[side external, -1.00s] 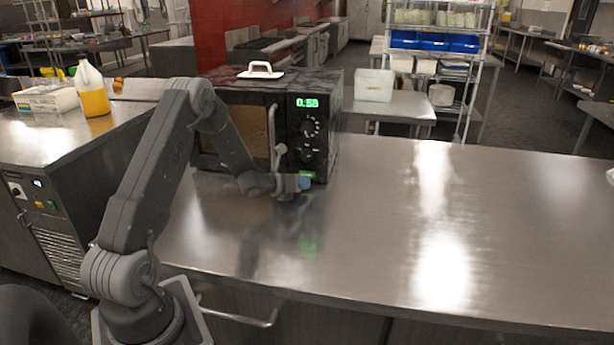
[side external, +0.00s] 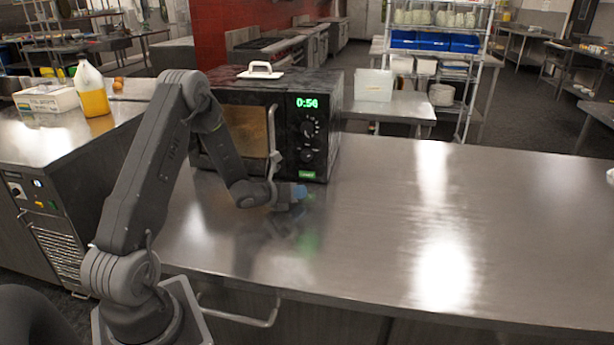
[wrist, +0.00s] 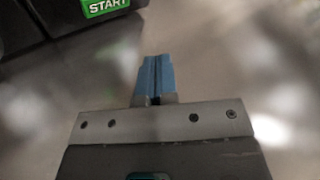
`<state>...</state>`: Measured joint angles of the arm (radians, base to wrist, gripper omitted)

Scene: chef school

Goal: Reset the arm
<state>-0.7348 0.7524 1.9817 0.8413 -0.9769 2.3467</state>
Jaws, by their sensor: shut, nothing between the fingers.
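My gripper (side external: 300,192) is shut and empty, with its blue fingertips together just in front of the microwave's lower right corner, above the steel counter. In the wrist view the blue fingers (wrist: 154,78) touch each other with nothing between them. The black microwave (side external: 318,110) stands on the counter with its door closed; its green display reads about 0:56. Its green START button (side external: 308,175) shows just behind my fingertips, and it also shows at the top of the wrist view (wrist: 105,6). My gripper is apart from the button. My arm hides part of the microwave's door.
The steel counter (side external: 400,220) is clear to the right. A jug with yellow liquid (side external: 93,95) and a white box (side external: 46,99) stand on the left counter.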

